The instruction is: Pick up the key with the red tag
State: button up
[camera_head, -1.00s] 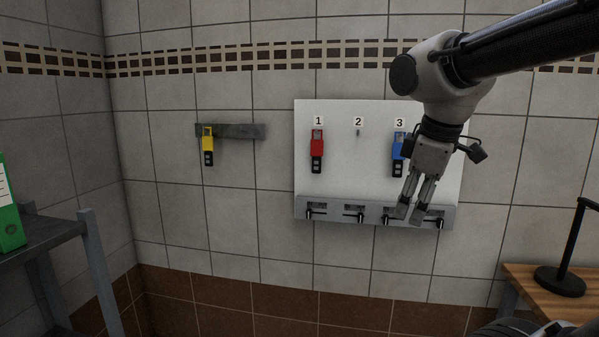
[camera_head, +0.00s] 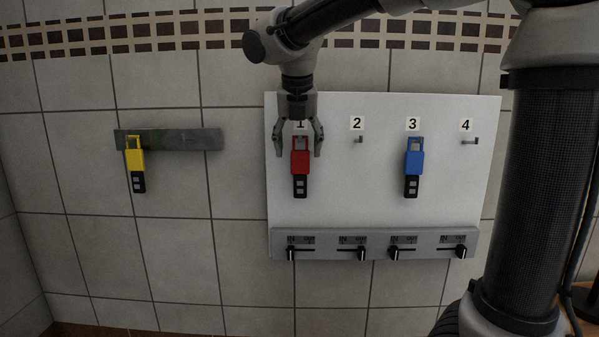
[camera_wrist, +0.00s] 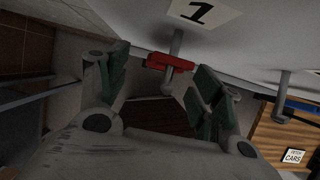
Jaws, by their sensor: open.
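The key with the red tag (camera_head: 300,156) hangs on the hook under label 1 on the white board, its black lower part pointing down. My gripper (camera_head: 300,154) is open above it, with its fingers pointing down on the left and right of the upper red tag. In the wrist view the red tag (camera_wrist: 170,62) shows end-on on its peg, just beyond and between the open fingertips of my gripper (camera_wrist: 160,82). I cannot tell whether the fingers touch it.
A blue-tagged key (camera_head: 414,155) hangs on hook 3. Hook 2 (camera_head: 359,139) and hook 4 (camera_head: 470,141) are empty. A grey strip with several sliders (camera_head: 374,244) runs along the board's bottom. A yellow-tagged key (camera_head: 135,160) hangs on a dark wall bar (camera_head: 190,139) at left.

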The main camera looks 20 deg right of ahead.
aim_at(300, 156)
jog(key=x, duration=0.4)
jog(key=shift+d, duration=0.2)
jog(key=c, duration=1.1)
jog(key=shift+r, duration=0.1)
